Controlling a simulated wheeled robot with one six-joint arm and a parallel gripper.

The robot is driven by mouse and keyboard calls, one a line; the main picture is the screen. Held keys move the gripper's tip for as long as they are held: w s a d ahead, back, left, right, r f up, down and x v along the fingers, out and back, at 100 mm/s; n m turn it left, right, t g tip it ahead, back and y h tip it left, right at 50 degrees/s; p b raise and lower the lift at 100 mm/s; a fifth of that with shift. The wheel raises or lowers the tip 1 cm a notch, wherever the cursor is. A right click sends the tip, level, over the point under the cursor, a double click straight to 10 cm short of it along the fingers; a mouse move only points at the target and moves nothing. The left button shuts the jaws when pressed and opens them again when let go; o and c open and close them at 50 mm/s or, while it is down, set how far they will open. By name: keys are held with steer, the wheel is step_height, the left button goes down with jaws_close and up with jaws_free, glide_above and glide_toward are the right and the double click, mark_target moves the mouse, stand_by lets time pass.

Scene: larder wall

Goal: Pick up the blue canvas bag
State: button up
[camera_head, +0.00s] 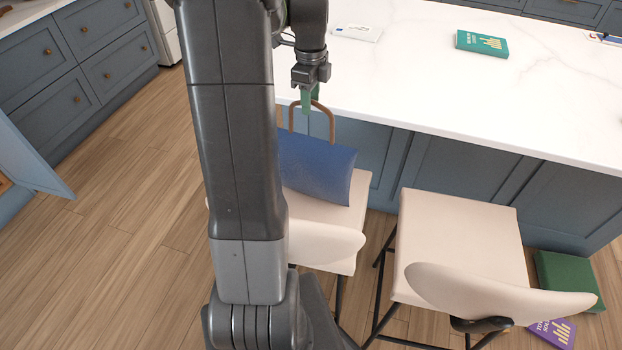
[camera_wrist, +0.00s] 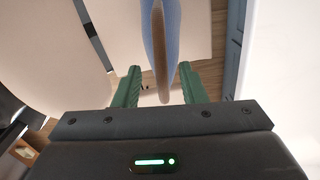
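The blue canvas bag (camera_head: 322,170) stands on the cream seat of the left chair, against the side of the island, partly hidden by my arm. Its brown handle (camera_head: 333,122) arches up above it. My gripper (camera_head: 307,101), with green fingers, points down at the top of the handle. In the wrist view my gripper (camera_wrist: 159,75) has its two fingers apart. The brown handle (camera_wrist: 159,55) runs between them, with gaps on both sides, and the pale blue bag (camera_wrist: 173,30) shows behind it.
The white island counter (camera_head: 440,90) lies close beside my gripper, with a teal book (camera_head: 482,43) on it. A second cream chair (camera_head: 460,235) stands to the right. A green item (camera_head: 568,280) and a purple book (camera_head: 553,331) lie on the floor. Wooden floor at left is clear.

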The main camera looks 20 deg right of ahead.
steer(key=shift+d+f, duration=0.1)
steer(key=shift+f, duration=1.45)
jaws_close()
steer(key=shift+w+r, duration=0.1)
steer(key=shift+r, duration=0.05)
